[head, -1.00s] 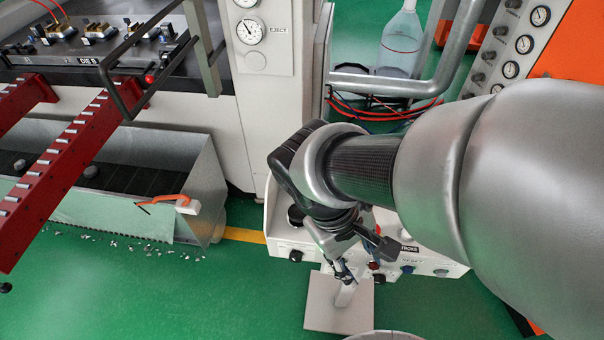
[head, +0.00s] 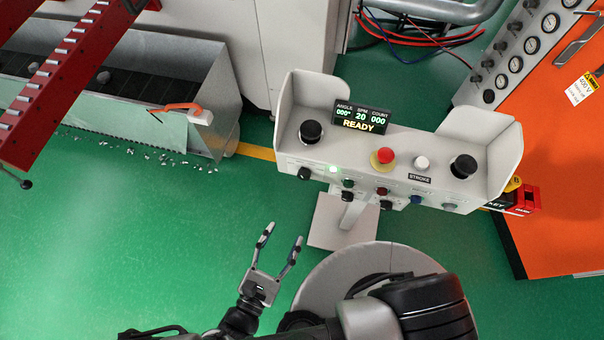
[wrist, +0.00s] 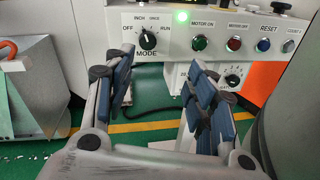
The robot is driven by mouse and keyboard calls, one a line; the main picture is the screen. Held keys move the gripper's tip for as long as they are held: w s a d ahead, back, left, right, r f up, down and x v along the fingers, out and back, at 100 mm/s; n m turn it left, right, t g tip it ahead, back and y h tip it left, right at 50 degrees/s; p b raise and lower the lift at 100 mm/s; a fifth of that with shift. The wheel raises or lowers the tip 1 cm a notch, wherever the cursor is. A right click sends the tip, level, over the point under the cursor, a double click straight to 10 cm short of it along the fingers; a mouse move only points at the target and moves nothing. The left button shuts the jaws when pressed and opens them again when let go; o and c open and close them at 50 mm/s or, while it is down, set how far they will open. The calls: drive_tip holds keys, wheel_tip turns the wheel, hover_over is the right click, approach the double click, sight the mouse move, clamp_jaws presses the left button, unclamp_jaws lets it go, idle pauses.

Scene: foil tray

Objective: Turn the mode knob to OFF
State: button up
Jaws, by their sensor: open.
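The mode knob is a black dial (wrist: 148,40) on the white console front in the wrist view, labelled MODE, with OFF to its left, INCH and another small label above, and RUN to its right. Its white mark appears to point up and slightly left, near INCH. In the head view the knob (head: 304,173) is at the left end of the front panel. My gripper (head: 282,236) is open and empty in front of the console, apart from it. In the wrist view my gripper's spread fingers (wrist: 158,76) are below the knob, with nothing between them.
The white console (head: 405,143) has a READY display (head: 361,119), a red emergency button (head: 383,158) and several panel buttons. A green lamp (wrist: 182,17) is lit right of the knob. An orange cabinet (head: 560,190) stands right, a metal bin (head: 212,105) left.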

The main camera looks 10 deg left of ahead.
wheel_tip(320, 180, down, 2)
drive_tip(key=n+t+y, duration=0.1)
drive_tip(key=n+y, duration=0.1)
drive_tip(key=b, duration=0.3)
approach(303, 178)
drive_tip(key=w, duration=0.5)
drive_tip(key=w+d, duration=0.1)
drive_tip(key=w, duration=0.2)
drive_tip(key=shift+w, duration=0.15)
drive_tip(key=shift+c, duration=0.5)
drive_tip(key=c, duration=1)
